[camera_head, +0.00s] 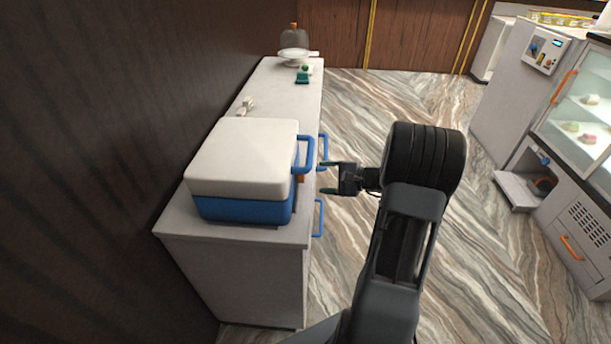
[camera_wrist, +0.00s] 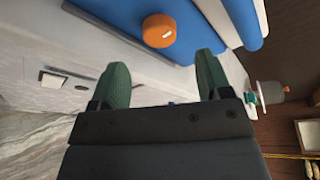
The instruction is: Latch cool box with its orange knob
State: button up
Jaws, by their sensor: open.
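The cool box (camera_head: 246,210) has a blue body and a white lid (camera_head: 243,160), which lies down on the body. It stands on the near part of the white counter. A blue handle (camera_head: 305,156) is on its right side. The orange knob (camera_head: 300,178) shows partly below the handle; in the wrist view the orange knob (camera_wrist: 159,31) stands out from the blue side. My gripper (camera_head: 323,178) is open and empty, just right of the box and level with the knob. In the wrist view its green fingertips (camera_wrist: 160,68) are apart, with the knob ahead, not touching.
The white counter (camera_head: 299,109) runs back along the dark wall, with blue cabinet handles (camera_head: 318,218) on its right face. A power strip (camera_head: 246,106), a green item (camera_head: 303,75) and a scale (camera_head: 294,55) stand farther back. A display case (camera_head: 578,115) is at right. The floor between is clear.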

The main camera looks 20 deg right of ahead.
aim_at(301, 176)
jog(key=x, duration=0.6)
jog(key=shift+w+a+f+p, duration=0.1)
jog(key=shift+w+a+p, duration=0.1)
jog(key=shift+p, duration=0.1)
jog(key=shift+c, duration=0.4)
jog(key=c, duration=0.8)
jog(key=shift+c, duration=0.2)
